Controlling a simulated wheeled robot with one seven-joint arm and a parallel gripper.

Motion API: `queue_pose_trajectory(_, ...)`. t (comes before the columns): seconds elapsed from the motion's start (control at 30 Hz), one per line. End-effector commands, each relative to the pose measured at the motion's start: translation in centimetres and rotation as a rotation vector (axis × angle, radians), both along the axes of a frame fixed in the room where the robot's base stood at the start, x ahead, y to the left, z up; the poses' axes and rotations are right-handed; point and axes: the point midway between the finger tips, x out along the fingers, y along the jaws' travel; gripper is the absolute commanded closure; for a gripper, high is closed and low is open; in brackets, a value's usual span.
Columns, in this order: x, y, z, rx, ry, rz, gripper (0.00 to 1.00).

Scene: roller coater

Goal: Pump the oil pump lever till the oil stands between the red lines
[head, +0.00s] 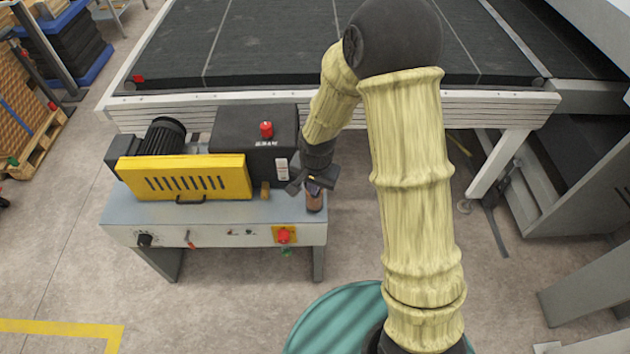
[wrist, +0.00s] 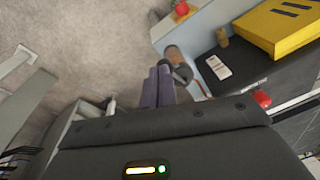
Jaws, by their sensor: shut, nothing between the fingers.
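The pump lever's brown grip (head: 314,201) is at the right end of the machine's bench, and it also shows in the wrist view (wrist: 174,53) with a dark arm behind it. My gripper (head: 320,187) is shut and empty, just above the grip in the head view. In the wrist view its two fingers (wrist: 158,75) are together beside the grip; I cannot tell whether they touch it. A white plate (head: 282,168) on the black housing (head: 240,140) shows in the wrist view too (wrist: 218,67). Neither red lines nor an oil level can be made out.
A yellow guard (head: 185,178) and a red knob (head: 266,129) are left of my gripper. A red button (head: 284,236) is on the bench front. The wide conveyor (head: 300,97) runs behind. Floor (head: 230,300) is clear in front of the bench.

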Motion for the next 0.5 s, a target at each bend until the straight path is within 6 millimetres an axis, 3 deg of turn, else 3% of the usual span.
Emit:
queue_pose_trajectory(0.03, 0.5, 0.2, 1.3, -0.010, 0.013, -0.024, 1.00)
queue_pose_trajectory(0.2, 1.9, 0.2, 2.2, -0.050, 0.043, -0.118, 1.00)
queue_pose_trajectory(0.5, 2.7, 0.2, 2.1, -0.077, 0.051, -0.176, 1.00)
